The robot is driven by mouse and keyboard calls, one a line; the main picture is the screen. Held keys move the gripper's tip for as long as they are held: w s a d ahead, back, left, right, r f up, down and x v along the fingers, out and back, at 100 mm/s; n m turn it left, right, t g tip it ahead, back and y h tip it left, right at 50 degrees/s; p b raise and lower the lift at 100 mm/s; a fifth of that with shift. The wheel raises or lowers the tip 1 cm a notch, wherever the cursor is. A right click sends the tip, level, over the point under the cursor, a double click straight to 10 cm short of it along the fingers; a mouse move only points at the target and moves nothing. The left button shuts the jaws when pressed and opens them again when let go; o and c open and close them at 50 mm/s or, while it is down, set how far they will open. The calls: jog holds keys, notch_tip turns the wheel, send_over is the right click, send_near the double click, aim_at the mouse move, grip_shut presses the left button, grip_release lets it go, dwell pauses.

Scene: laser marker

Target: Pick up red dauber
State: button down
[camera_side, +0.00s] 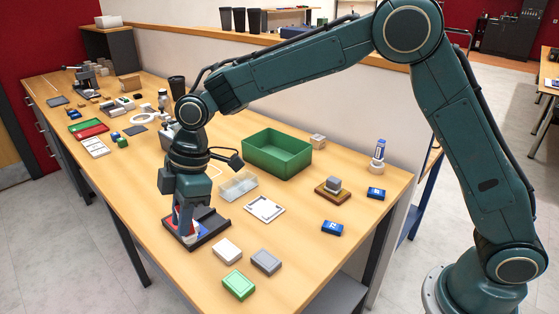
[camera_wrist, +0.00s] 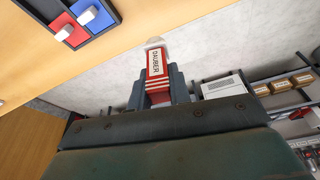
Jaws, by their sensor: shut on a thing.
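The red dauber (camera_wrist: 155,62), with a white label reading DAUBER and white stripes, sits between the two fingers of my gripper (camera_wrist: 157,88) in the wrist view. The gripper is shut on it, and its pale tip points away from the fingers. In the side view my gripper (camera_side: 184,222) is low over the left part of a dark tray (camera_side: 214,239). The fingers largely hide the dauber there; I cannot tell whether it touches the tray. The wrist view shows the dark tray (camera_wrist: 108,22) with red and blue squares bearing white knobs.
A clear box (camera_side: 238,186) and a framed white card (camera_side: 264,209) lie right of the tray. White (camera_side: 227,250), grey (camera_side: 265,262) and green (camera_side: 238,285) blocks lie in front. A green bin (camera_side: 277,153) stands behind.

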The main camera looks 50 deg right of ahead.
notch_tip(320, 180, up, 10)
jog(key=shift+f, duration=0.15)
jog(key=shift+w, duration=0.1)
dwell(0.6)
